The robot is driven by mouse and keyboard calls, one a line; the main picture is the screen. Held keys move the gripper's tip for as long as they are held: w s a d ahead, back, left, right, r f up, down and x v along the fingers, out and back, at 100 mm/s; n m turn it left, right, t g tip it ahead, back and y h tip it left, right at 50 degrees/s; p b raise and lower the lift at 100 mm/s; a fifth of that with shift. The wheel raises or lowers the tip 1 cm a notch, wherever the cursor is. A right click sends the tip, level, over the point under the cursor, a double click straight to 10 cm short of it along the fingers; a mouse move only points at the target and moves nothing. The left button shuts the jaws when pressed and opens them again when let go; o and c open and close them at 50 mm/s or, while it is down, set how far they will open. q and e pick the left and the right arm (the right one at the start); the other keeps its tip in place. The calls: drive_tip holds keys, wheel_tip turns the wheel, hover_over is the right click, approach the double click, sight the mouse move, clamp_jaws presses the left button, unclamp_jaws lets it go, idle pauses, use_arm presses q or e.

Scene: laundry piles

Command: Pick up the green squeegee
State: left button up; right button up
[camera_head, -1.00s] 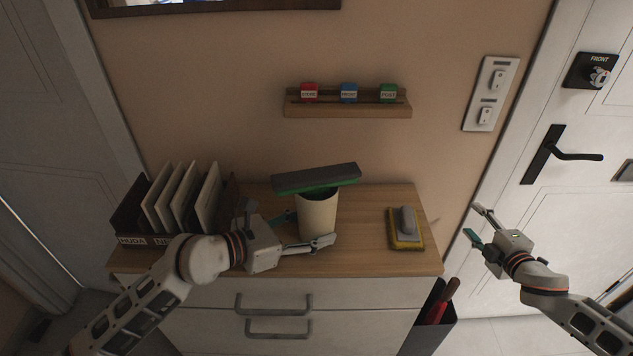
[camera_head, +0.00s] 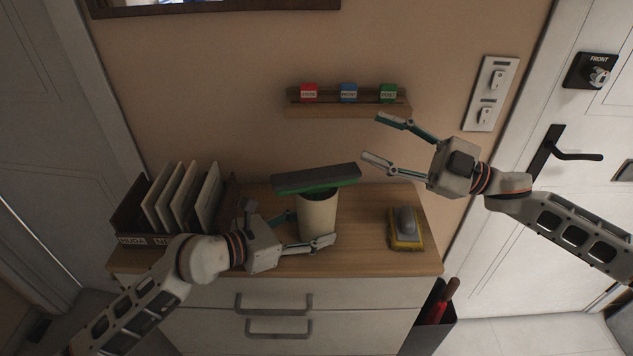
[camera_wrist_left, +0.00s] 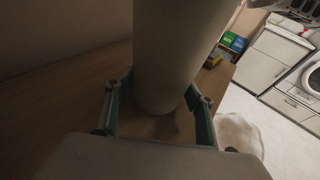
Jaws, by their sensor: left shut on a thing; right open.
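The green squeegee (camera_head: 316,180) has a dark top and a green edge. Its head lies across the mouth of a cream cup (camera_head: 318,216) on the wooden cabinet top; any handle is hidden inside the cup. My left gripper (camera_head: 306,230) is shut on the cup, low on its sides. In the left wrist view the cup (camera_wrist_left: 172,50) stands between my two fingers. My right gripper (camera_head: 384,139) is open and empty. It is in the air right of and above the squeegee head, with its fingers pointing left towards it, apart from it.
A file rack (camera_head: 180,200) stands at the left of the cabinet top (camera_head: 360,258). A yellow and grey brush-like item (camera_head: 405,228) lies at the right. A wall shelf (camera_head: 348,111) with red, blue and green blocks hangs behind. A dark bin (camera_head: 432,322) stands beside the cabinet.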

sight(318, 173)
drive_tip(key=s+a+r+n+g+h, duration=0.45)
drive_tip(key=s+a+g+h, duration=0.3)
drive_tip(key=a+g, duration=0.3)
drive_tip(key=w+d+r+m+t+h, duration=0.2)
drive_tip(key=w+d+m+t+h, duration=0.15)
drive_tip(key=w+m+h, duration=0.35)
drive_tip(key=shift+n+h, duration=0.45)
drive_tip(key=shift+h, duration=0.2)
drive_tip(key=x, duration=0.3)
drive_tip(key=s+x, duration=0.1)
drive_tip(key=x, duration=0.2)
drive_tip(key=shift+s+a+f, duration=0.15)
drive_tip(key=shift+a+f, duration=0.05)
drive_tip(key=shift+a, duration=0.1)
drive_tip(key=shift+w+x, duration=0.15)
drive_tip(key=shift+x, duration=1.2)
drive_tip(key=shift+w+x, duration=0.1)
drive_tip(key=shift+x, duration=1.2)
drive_tip(key=shift+w+d+f, duration=0.1)
drive_tip(key=shift+f, duration=0.25)
drive_tip(key=c, duration=1.3)
